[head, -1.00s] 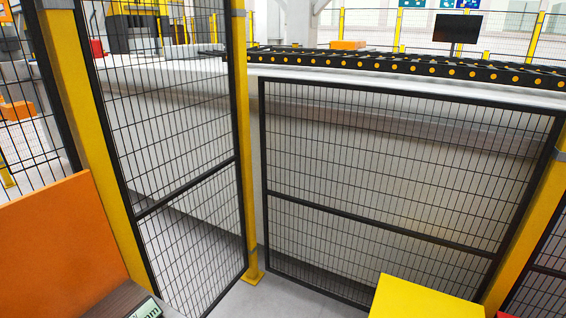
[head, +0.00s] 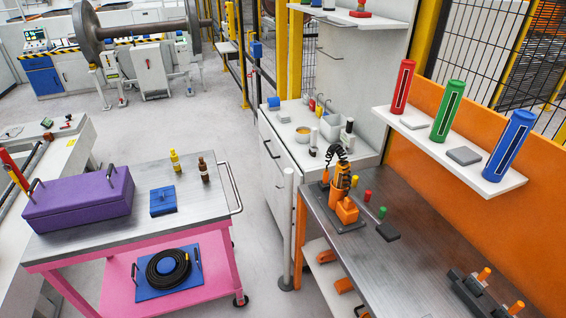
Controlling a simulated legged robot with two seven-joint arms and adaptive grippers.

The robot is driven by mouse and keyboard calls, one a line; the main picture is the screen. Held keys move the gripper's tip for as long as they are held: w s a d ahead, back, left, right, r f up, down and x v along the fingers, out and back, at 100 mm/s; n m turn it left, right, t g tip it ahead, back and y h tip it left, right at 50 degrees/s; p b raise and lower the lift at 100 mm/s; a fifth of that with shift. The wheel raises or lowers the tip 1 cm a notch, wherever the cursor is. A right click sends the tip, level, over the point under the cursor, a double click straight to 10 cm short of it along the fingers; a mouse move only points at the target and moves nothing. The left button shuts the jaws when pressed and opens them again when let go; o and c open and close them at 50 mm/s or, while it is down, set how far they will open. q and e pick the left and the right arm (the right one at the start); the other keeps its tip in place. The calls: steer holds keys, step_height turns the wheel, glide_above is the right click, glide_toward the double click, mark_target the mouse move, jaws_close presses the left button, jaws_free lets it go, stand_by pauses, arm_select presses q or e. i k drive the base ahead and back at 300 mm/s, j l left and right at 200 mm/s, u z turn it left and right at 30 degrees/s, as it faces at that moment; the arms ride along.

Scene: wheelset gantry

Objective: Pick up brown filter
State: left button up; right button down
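I see nothing that I can clearly name as a brown filter. A small dark brown bottle-shaped thing (head: 203,170) stands upright on the grey top of the pink cart (head: 122,219). A similar yellow one (head: 175,161) stands just left of it. Red (head: 402,87), green (head: 447,111) and blue (head: 509,146) cylinders stand on a white wall shelf (head: 446,143) at the right. Neither of my grippers is in view.
A purple box (head: 79,199) and a blue block (head: 163,201) also sit on the cart. The dark workbench (head: 352,262) at the right holds an orange tool (head: 340,182). Pale floor (head: 267,240) lies between cart and bench.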

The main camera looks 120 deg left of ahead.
mark_target(203, 165)
steer(key=u, duration=4.55)
steer(key=i, duration=0.05)
